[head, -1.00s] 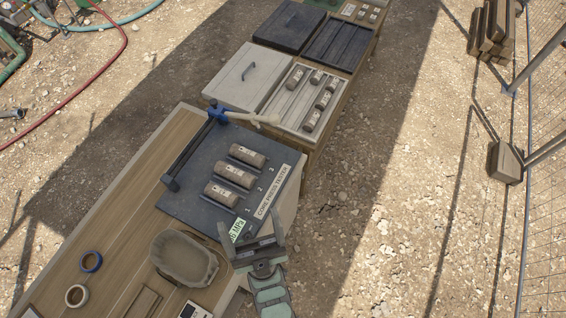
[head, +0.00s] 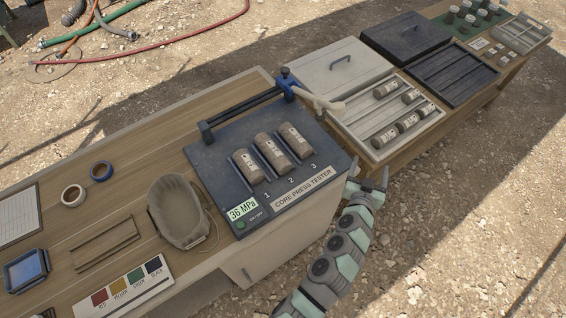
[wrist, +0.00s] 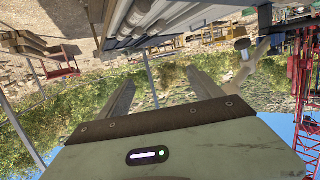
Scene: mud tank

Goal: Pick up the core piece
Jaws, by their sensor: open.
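Three grey-brown cylindrical core pieces lie in numbered slots on the dark core press tester (head: 215,150): core 1 (head: 248,167), core 2 (head: 273,152) and core 3 (head: 295,140). Several more labelled cores, such as this one (head: 385,136), lie in a pale grooved tray (head: 352,124) to the right. My gripper (head: 368,176) is open and empty, off the tester's right corner, below the tray in the picture. The wrist view shows its two fingers (wrist: 162,94) apart with nothing between them. Brown cylinders (wrist: 136,12) show at that view's top; which cores they are is unclear.
Lidded boxes stand at the back right. Open gravel lies right.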

